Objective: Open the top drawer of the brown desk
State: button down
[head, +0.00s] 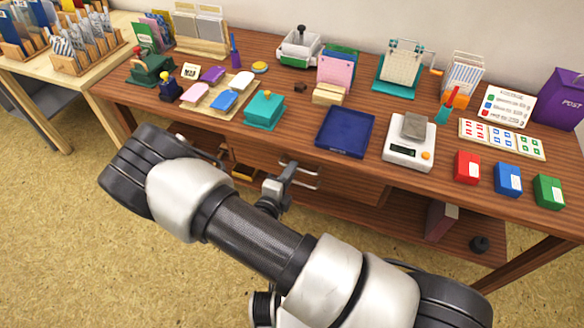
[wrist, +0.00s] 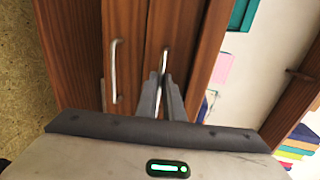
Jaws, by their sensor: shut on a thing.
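The brown desk (head: 380,185) runs across the head view, with drawer fronts under its top. In the wrist view the fronts appear turned sideways, with the desktop side to the right. The top drawer's metal handle (wrist: 165,55) is between the fingertips of my gripper (wrist: 161,82). My gripper (head: 285,175) is shut on this handle, at the desk's front. The lower drawer's handle (wrist: 115,70) is free, beside my gripper. My fingers partly hide the top handle. I cannot tell whether the top drawer stands slightly out.
The desktop holds a blue tray (head: 345,132), a white scale (head: 409,142), a teal box (head: 264,110) and red, blue and green boxes near the front right. A lower shelf (head: 400,215) lies under the desk. The floor (head: 60,240) in front is clear.

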jog(key=f+v, duration=0.2)
jog(key=v, duration=0.9)
jog(key=s+f+p+v, duration=0.1)
jog(key=f+v, duration=0.1)
jog(key=v, duration=0.9)
jog(key=shift+a+f+p, duration=0.15)
jog(key=shift+f+p, duration=0.1)
jog(key=shift+p, duration=0.05)
jog(key=c, duration=1.9)
grip_release()
jog(key=shift+s, duration=0.1)
jog(key=p+v, duration=0.1)
jog(key=v, duration=1.6)
jog(key=shift+s, duration=0.2)
